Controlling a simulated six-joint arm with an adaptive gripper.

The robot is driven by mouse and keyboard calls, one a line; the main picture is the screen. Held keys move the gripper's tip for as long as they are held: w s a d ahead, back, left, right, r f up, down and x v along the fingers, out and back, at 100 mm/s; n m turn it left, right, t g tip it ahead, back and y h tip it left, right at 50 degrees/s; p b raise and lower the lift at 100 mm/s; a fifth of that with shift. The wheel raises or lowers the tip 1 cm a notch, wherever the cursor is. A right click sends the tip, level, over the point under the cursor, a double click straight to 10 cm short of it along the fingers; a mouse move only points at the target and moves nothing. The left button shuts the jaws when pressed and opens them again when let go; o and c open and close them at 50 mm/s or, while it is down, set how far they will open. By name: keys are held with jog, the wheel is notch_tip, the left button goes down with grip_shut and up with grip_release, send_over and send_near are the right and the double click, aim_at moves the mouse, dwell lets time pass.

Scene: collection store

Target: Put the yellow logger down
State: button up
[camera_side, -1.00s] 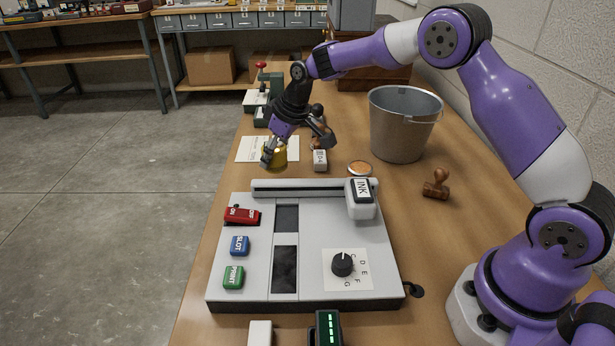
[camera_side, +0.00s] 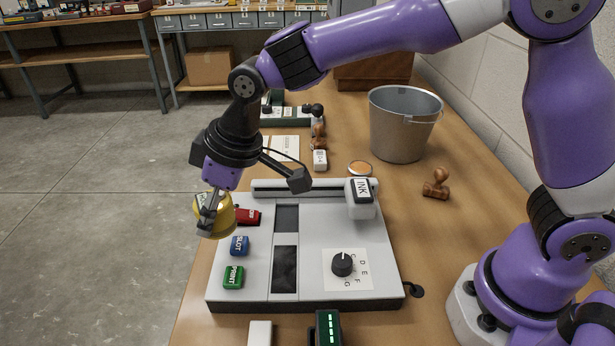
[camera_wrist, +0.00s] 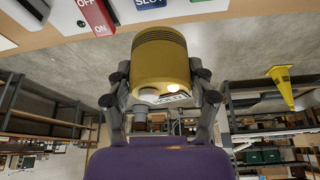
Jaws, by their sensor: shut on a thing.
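The yellow logger (camera_side: 220,216) is a short yellow cylinder held off the table at the left edge of the grey machine, near its red switch. My gripper (camera_side: 207,214) is shut on it. In the wrist view the yellow logger (camera_wrist: 160,65) sits between both fingers (camera_wrist: 163,92), with dark ridges at one end and a pale label at the other. From the side, the logger hides part of the red switch (camera_side: 248,216). Whether the logger touches the machine cannot be told.
The grey machine (camera_side: 315,225) has a blue button (camera_side: 239,246), a green button (camera_side: 233,277), a dial (camera_side: 342,263) and an ink block (camera_side: 361,199).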

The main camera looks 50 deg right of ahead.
jog(key=s+a+f+n+g+y, duration=0.1)
jog(key=s+a+n, duration=0.3)
jog(key=s+a, duration=0.5)
jog(key=f, duration=0.7)
jog(key=shift+s+f, duration=0.35)
jog(key=shift+s, duration=0.05)
jog(key=shift+a+f, duration=0.1)
jog(key=shift+f, duration=0.25)
jog(key=shift+f, duration=0.1)
jog(key=o, duration=0.9)
